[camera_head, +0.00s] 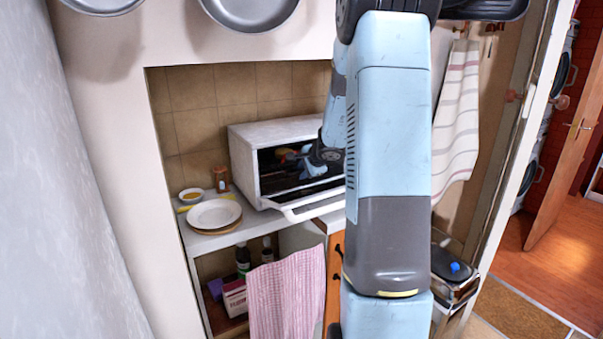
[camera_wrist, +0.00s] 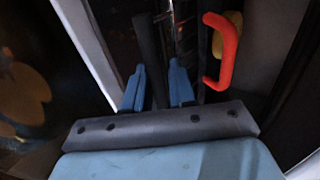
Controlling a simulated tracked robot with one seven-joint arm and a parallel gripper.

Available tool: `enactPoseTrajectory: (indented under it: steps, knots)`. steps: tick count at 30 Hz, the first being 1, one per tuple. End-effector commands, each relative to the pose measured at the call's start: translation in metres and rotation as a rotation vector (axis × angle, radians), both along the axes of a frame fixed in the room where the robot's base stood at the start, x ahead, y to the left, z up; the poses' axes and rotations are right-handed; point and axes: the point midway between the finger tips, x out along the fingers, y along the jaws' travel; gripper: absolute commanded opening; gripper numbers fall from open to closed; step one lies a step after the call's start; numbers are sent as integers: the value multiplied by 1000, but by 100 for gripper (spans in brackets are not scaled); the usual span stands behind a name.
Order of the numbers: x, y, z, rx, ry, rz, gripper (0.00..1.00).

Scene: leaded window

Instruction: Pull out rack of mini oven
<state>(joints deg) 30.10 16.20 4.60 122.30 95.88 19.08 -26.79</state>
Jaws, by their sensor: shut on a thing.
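The mini oven (camera_head: 286,131) is a white box on the counter in the head view, with its door (camera_head: 310,205) hanging open at the front. My gripper (camera_head: 310,167) reaches into the dark opening. In the wrist view my gripper's (camera_wrist: 157,86) two blue fingers close on a dark narrow bar (camera_wrist: 150,50), which appears to be part of the rack. Most of the rack is hidden in shadow and behind my arm. An orange-red handle-shaped thing (camera_wrist: 228,50) and a yellowish thing (camera_wrist: 218,42) lie beside the fingers inside the oven.
Left of the oven are a white plate (camera_head: 214,214) on a round board, a small bowl (camera_head: 191,194) and a spice jar (camera_head: 222,179). A pink cloth (camera_head: 287,293) hangs below the counter. The tiled wall (camera_head: 215,87) stands close behind. My arm blocks the oven's right side.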

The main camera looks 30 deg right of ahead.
Motion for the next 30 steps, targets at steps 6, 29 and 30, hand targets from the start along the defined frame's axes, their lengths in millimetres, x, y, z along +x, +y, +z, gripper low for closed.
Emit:
enactPoseTrajectory:
  steps: [6, 29, 30]
  knots:
    - [-12, 2, -10, 3, 18, 2, 0]
    - [-49, -1, -9, 4, 17, -1, 0]
    - [-51, -1, -9, 4, 17, -1, 0]
